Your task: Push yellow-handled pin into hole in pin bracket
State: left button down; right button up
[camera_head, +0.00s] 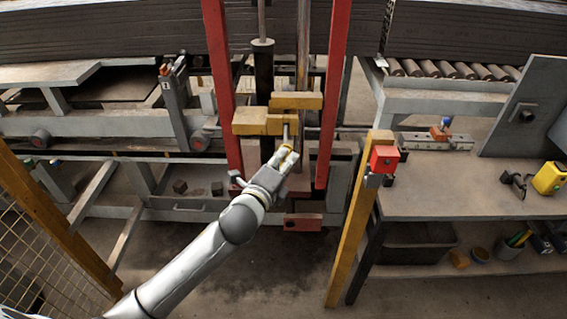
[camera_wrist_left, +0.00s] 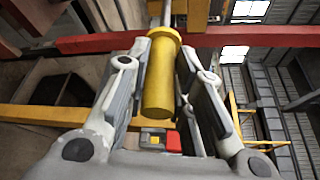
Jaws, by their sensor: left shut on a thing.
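The yellow-handled pin shows in the wrist view as a thick yellow cylinder (camera_wrist_left: 160,82) with a wider collar and a grey rod running up from it. My left gripper (camera_head: 286,153) has its fingers shut on both sides of this handle; they also show in the wrist view (camera_wrist_left: 164,50). In the head view the grey rod of the pin (camera_head: 286,133) points up at the yellow pin bracket (camera_head: 250,122), just beyond the gripper. Whether the rod's tip is inside the hole cannot be told. My right gripper is not in view.
Red uprights (camera_head: 333,90) stand on both sides of the bracket. A yellow post (camera_head: 350,240) with a red box (camera_head: 384,159) stands to the right, before a grey workbench (camera_head: 440,200). A yellow mesh fence (camera_head: 40,210) is at the left.

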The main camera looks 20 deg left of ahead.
aim_at(285, 136)
pick_arm(q)
jog(key=shift+w+a, duration=0.5)
jog(key=shift+w, duration=1.15)
jog(key=shift+w+a, duration=0.45)
jog(key=shift+w, duration=1.15)
jog(key=shift+w+a, duration=0.5)
jog(key=shift+w, duration=1.15)
dwell(0.8)
jog(key=c, duration=1.2)
grip_release()
jog(key=shift+o, duration=0.2)
jog(key=s+a+r, duration=0.1)
jog(key=s, duration=1.1)
jog(key=shift+r, duration=0.3)
jog(key=shift+f, duration=0.1)
